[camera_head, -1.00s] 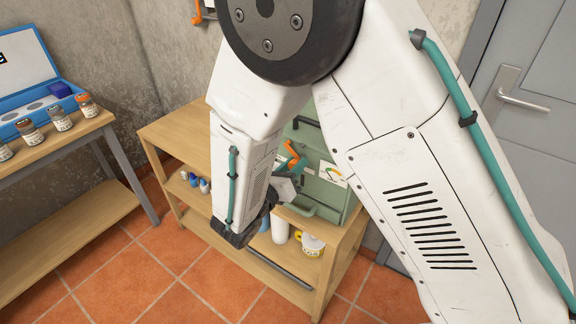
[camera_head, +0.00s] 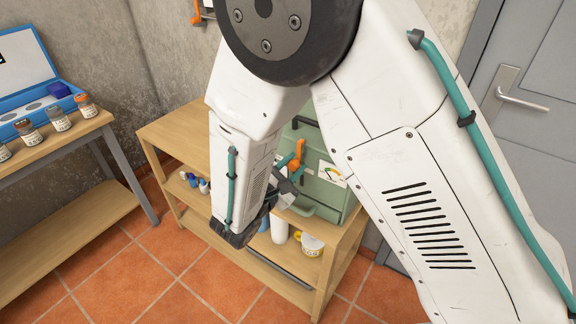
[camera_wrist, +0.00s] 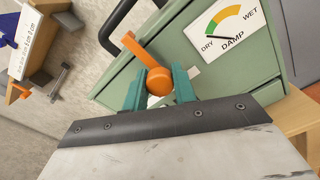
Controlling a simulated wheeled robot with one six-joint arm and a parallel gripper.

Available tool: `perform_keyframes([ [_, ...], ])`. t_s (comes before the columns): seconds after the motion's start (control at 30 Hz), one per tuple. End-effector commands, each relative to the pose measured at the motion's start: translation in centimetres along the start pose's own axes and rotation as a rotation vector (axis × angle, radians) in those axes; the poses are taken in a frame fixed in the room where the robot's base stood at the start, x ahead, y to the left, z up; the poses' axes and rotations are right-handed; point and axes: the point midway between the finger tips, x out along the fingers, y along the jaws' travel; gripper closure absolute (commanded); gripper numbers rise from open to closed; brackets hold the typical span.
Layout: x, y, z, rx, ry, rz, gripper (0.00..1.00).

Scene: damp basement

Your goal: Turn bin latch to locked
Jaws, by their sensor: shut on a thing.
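The green bin (camera_head: 318,190) stands on the wooden shelf unit, partly hidden behind my arm. Its orange latch (camera_head: 297,155) shows on the front, with the handle pointing up. In the wrist view the latch's round hub (camera_wrist: 160,81) sits between the teal fingertips of my gripper (camera_wrist: 159,88), which is shut on it. The latch handle (camera_wrist: 134,48) reaches up and left from the hub. A dial label (camera_wrist: 222,28) marked DRY, DAMP and WET is on the bin face to the right of the latch.
The wooden shelf unit (camera_head: 172,134) holds small bottles (camera_head: 194,181) and a yellow-labelled container (camera_head: 311,244) on its lower level. A bench at left carries several jars (camera_head: 60,120) and a blue case (camera_head: 25,80). A grey door (camera_head: 530,130) is at right.

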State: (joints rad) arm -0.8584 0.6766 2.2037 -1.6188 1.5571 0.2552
Motion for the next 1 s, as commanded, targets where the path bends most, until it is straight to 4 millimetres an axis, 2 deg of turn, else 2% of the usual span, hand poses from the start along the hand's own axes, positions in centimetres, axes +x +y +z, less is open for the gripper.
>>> perform_keyframes([
  [0.4,0.01,0.11,0.02,0.236,0.000,0.001,0.95],
  [1.0,0.09,0.03,0.19,0.288,-0.005,-0.001,0.95],
])
